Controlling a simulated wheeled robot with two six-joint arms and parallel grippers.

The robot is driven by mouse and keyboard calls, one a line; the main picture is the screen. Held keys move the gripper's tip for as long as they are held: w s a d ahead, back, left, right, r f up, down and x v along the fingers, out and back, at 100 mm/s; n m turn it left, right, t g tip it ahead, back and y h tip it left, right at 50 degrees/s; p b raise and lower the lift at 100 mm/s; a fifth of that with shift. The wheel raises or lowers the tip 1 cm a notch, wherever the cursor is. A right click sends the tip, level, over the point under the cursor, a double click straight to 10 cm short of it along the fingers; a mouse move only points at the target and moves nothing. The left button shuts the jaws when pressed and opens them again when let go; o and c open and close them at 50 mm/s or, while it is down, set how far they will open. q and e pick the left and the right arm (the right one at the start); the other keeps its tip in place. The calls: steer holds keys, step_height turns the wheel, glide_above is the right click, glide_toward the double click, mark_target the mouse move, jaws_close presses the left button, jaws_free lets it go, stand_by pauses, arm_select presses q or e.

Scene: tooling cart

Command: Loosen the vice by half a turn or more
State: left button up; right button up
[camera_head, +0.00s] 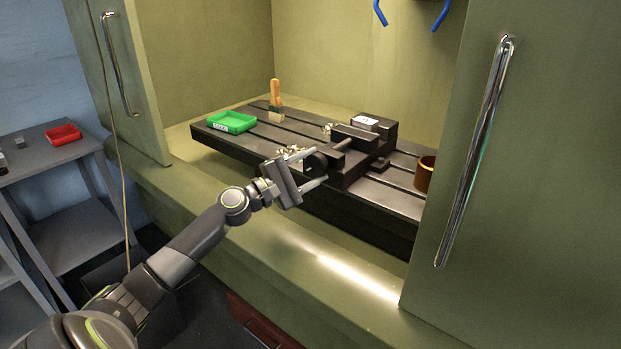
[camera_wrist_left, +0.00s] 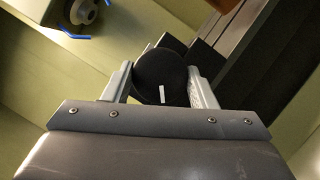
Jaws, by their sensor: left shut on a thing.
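The dark vice (camera_head: 352,150) stands on the slotted black table (camera_head: 390,195) inside the cabinet. Its round black handwheel (camera_head: 316,163) faces the front left. My left gripper (camera_head: 308,170) reaches in from the left with its fingers on either side of the handwheel and is shut on it. In the left wrist view the handwheel (camera_wrist_left: 161,76) sits between the two grey fingers (camera_wrist_left: 160,90), with a short white mark on its lower face. The mark points roughly downward in that view. My right gripper is not in view.
A green tray (camera_head: 232,122), a wooden-handled brush (camera_head: 275,98) and a brown cup (camera_head: 425,174) stand on the table. Small metal parts lie near the vice. Open cabinet doors with long handles (camera_head: 475,150) flank both sides. A red tray (camera_head: 63,135) sits on a grey shelf at left.

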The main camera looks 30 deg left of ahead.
arm_select(q)
steer(key=n+b, duration=0.1)
steer(key=n+t, duration=0.1)
steer(key=n, duration=0.1)
steer(key=shift+d+f+y+b, duration=0.1)
steer(key=shift+f+y+b, duration=0.2)
steer(key=shift+b, duration=0.05)
steer(key=n+t+y, duration=0.1)
steer(key=n, duration=0.3)
steer(key=shift+b, duration=0.4)
steer(key=shift+d+r+n+t+y, duration=0.1)
steer(key=shift+n+t+y, duration=0.4)
steer(key=shift+n, duration=0.7)
steer(key=shift+r+n+t+y, duration=0.1)
steer(key=shift+n+t+y, duration=0.2)
steer(key=shift+n+y, duration=0.65)
steer(key=shift+n, duration=0.75)
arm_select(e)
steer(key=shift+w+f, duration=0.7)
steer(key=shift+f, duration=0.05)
arm_select(q)
steer(key=shift+n+y, duration=0.45)
steer(key=shift+n, duration=0.45)
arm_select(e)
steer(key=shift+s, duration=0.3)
arm_select(q)
steer(key=shift+p, duration=0.3)
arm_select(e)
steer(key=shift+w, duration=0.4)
